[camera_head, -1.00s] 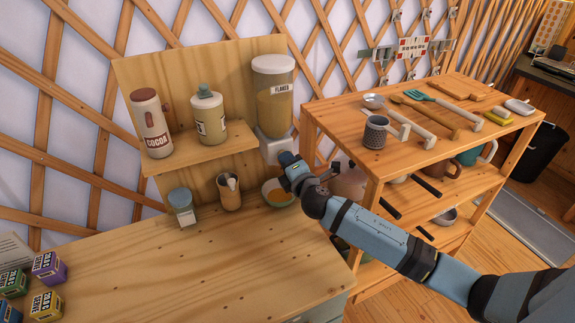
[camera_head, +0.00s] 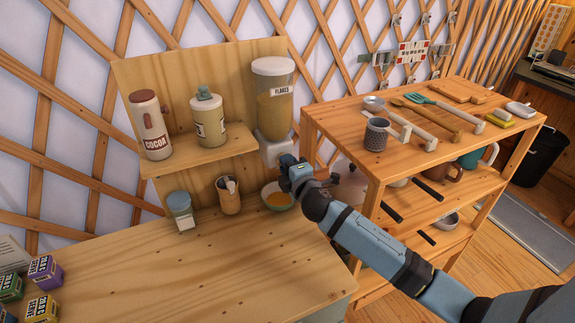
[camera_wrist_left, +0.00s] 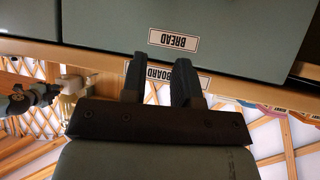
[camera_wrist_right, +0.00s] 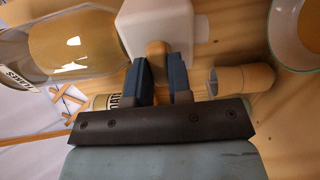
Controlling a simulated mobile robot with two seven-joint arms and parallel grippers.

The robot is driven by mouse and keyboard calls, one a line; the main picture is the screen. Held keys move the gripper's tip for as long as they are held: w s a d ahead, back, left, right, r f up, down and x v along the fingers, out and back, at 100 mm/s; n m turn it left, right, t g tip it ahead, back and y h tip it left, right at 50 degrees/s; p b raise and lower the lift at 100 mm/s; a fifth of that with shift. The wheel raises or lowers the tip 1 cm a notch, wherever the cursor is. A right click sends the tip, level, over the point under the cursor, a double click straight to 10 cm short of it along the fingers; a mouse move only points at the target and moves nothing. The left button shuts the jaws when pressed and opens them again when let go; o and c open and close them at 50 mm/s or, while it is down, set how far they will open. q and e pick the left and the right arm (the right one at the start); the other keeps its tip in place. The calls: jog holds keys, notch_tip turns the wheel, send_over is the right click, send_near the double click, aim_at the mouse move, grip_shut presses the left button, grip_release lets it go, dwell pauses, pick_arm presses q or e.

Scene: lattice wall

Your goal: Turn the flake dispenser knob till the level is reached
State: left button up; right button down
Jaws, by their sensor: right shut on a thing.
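The flake dispenser (camera_head: 274,105) stands at the right end of the wooden stand, a clear tank labelled FLAKES on a white base (camera_head: 277,150). In the right wrist view the tank (camera_wrist_right: 75,40) is partly full. My right gripper (camera_head: 288,165) is shut on the tan knob (camera_wrist_right: 157,58) on the front of the base; its fingers (camera_wrist_right: 160,82) are on either side of it. The bowl (camera_head: 268,203) sits below the dispenser with orange-yellow contents (camera_head: 277,199). A level mark cannot be made out. My left gripper (camera_wrist_left: 160,80) is open and empty near a drawer front.
A cocoa bottle (camera_head: 151,125) and a labelled jar (camera_head: 210,122) stand on the shelf. A small jar (camera_head: 180,211) and a wooden jug (camera_head: 228,196) stand left of the bowl. A shelf unit (camera_head: 400,155) with utensils is close at right.

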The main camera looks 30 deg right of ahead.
jog(key=c, duration=1)
grip_release()
jog(key=shift+c, duration=0.2)
jog(key=s+b, duration=0.2)
jog(key=s, duration=1.1)
jog(key=shift+s+a, duration=0.35)
jog(key=shift+s, duration=0.05)
